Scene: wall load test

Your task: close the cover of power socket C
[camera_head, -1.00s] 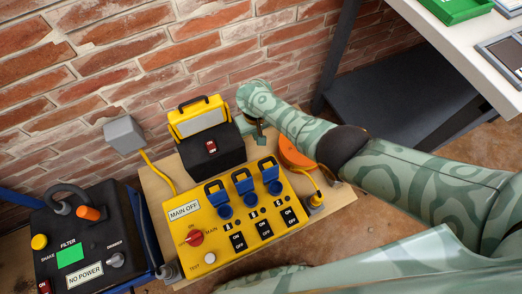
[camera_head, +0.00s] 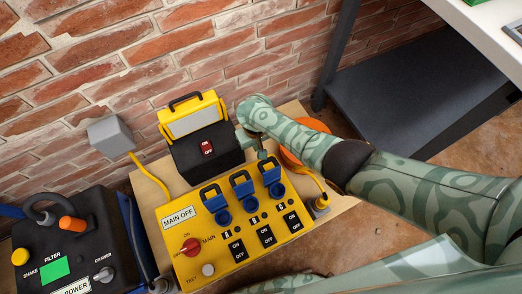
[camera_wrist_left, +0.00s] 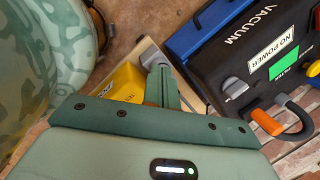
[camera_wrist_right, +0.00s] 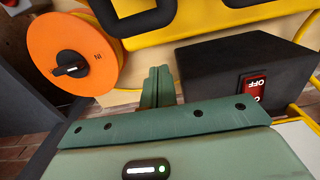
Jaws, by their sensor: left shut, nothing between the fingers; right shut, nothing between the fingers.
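The yellow power box (camera_head: 187,265) has three sockets in a row, each with a blue cover standing open. I take the rightmost cover (camera_head: 272,180) as socket C's; its small label is too blurred to read surely. Its dark loop handle stands up at the top. My right gripper (camera_head: 262,155) is shut and empty just behind this cover; contact cannot be told. In the right wrist view its fingers (camera_wrist_right: 157,85) point toward the yellow box (camera_wrist_right: 215,22). My left gripper (camera_wrist_left: 160,72) is shut and empty, in its own wrist view only.
A black box (camera_head: 190,155) with a red switch stands left of my right gripper. An orange reel (camera_wrist_right: 60,45) lies on its other side. A black vacuum unit (camera_head: 85,235) stands at the left. A brick wall (camera_head: 90,70) rises behind.

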